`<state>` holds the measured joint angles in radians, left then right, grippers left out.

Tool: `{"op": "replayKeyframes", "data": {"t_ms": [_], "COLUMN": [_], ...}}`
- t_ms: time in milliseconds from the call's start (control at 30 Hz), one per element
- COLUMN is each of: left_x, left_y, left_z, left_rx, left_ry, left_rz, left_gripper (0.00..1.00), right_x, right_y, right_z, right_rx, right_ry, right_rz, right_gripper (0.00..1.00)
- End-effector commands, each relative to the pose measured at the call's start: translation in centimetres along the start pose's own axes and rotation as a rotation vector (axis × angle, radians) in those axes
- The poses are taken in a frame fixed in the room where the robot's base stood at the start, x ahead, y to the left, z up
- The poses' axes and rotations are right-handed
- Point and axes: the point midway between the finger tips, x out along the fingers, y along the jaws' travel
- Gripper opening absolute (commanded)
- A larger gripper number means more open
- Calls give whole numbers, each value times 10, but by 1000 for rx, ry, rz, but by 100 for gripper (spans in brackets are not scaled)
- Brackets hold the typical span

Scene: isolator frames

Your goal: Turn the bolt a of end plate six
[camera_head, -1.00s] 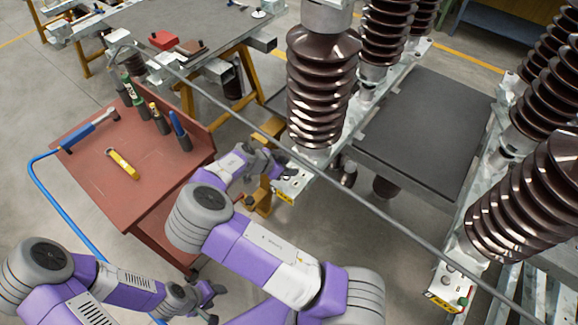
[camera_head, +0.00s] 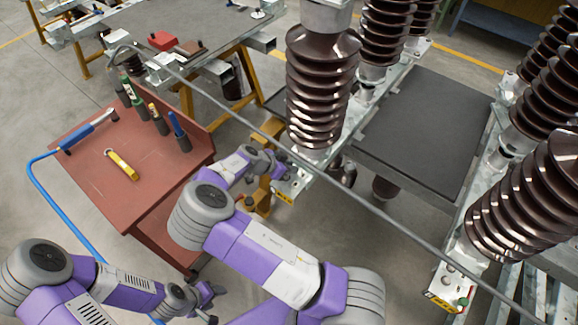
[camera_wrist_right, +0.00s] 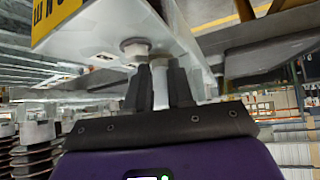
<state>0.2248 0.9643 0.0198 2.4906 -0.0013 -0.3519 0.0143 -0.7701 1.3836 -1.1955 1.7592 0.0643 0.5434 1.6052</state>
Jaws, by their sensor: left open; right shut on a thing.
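The end plate (camera_head: 292,186) with a yellow label (camera_head: 284,198) is the end of a metal rail under a brown ribbed insulator. In the right wrist view the plate (camera_wrist_right: 95,38) fills the upper left, with its label (camera_wrist_right: 52,16) at the corner. A pale bolt head (camera_wrist_right: 134,47) sits on it at my right fingertips. My right gripper (camera_head: 281,163) is at the plate's near end; it also shows in the wrist view (camera_wrist_right: 160,78), shut on the bolt, though the fingers partly hide the contact. My left gripper (camera_head: 213,302) is open and empty, low in the head view, away from the plate.
A red cart (camera_head: 85,165) at left holds a blue-handled tool (camera_head: 90,130), a yellow tool (camera_head: 122,164) and several upright tools in holders. A long thin bar (camera_head: 400,212) crosses above the rails. Another end plate (camera_head: 452,292) is at lower right.

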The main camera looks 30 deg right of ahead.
Motion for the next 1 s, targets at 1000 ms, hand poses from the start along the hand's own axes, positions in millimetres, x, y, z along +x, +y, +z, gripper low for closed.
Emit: {"op": "replayKeyframes", "data": {"t_ms": [1000], "left_x": [5], "left_y": [-2], "left_z": [0], "left_rx": [0], "left_ry": [0], "left_rz": [0], "left_gripper": [53], "right_x": [5], "right_y": [15], "right_z": [-4], "right_rx": [-521], "right_ry": [-4], "right_rz": [-524], "right_gripper": [0]}}
